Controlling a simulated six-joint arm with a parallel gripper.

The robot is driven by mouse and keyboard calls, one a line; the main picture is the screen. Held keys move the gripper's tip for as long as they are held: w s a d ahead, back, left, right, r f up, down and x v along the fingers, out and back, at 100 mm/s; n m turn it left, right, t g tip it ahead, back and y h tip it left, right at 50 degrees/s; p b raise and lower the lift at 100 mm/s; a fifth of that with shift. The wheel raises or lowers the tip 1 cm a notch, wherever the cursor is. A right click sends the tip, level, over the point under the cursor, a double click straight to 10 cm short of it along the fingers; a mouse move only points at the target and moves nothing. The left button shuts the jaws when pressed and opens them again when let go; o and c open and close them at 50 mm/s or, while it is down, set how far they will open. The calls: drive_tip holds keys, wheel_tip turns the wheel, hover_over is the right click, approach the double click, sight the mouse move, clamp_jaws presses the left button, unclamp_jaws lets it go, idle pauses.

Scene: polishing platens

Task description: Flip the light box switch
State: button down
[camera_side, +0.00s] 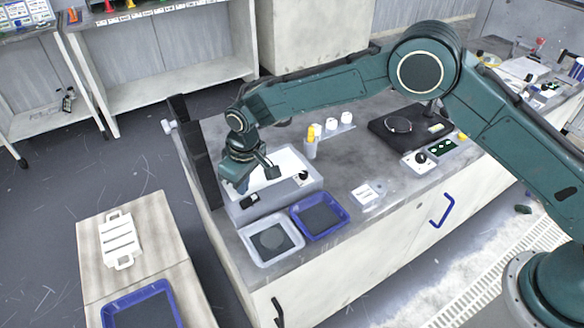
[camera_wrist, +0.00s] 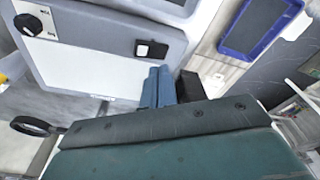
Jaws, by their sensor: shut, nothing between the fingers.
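The light box (camera_side: 284,192) is a pale grey box with a white top, standing near the left end of the bench. A small black switch (camera_side: 250,201) sits at the left of that panel. In the wrist view the switch (camera_wrist: 151,49) is a black rocker with a pale part at its left. A black dial (camera_side: 303,175) is further right on the panel. My gripper (camera_side: 241,187) is over the box's left end, close to the switch. Its blue fingers (camera_wrist: 158,86) are together and empty, apart from the switch in the wrist view.
A grey tray (camera_side: 258,257) and a blue tray (camera_side: 334,227) lie in front of the light box. Bottles (camera_side: 332,124) stand behind it. A dark upright panel (camera_side: 196,150) borders the bench's left end. A black device (camera_side: 385,132) sits further right.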

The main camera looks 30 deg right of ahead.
sight(246, 203)
drive_tip(key=shift+r, duration=1.75)
drive_tip(key=s+d+r+m+t, duration=0.1)
drive_tip(key=s+d+r+m, duration=0.1)
drive_tip(key=s+d+r, duration=0.65)
drive_tip(key=s+d+r+m+t, duration=0.1)
drive_tip(key=s+d+r, duration=0.2)
drive_tip(key=d+r, duration=1)
drive_tip(key=s+d+r+m+t, duration=0.1)
drive_tip(key=s+d, duration=0.4)
drive_tip(key=s, duration=0.7)
drive_tip(key=s+d+r+m+t, duration=0.1)
drive_tip(key=s+d, duration=0.4)
drive_tip(key=s, duration=0.7)
drive_tip(key=shift+s+r+m+h, duration=0.3)
drive_tip(key=shift+m+h, duration=0.1)
drive_tip(key=shift+m, duration=0.1)
drive_tip(key=shift+d, duration=0.1)
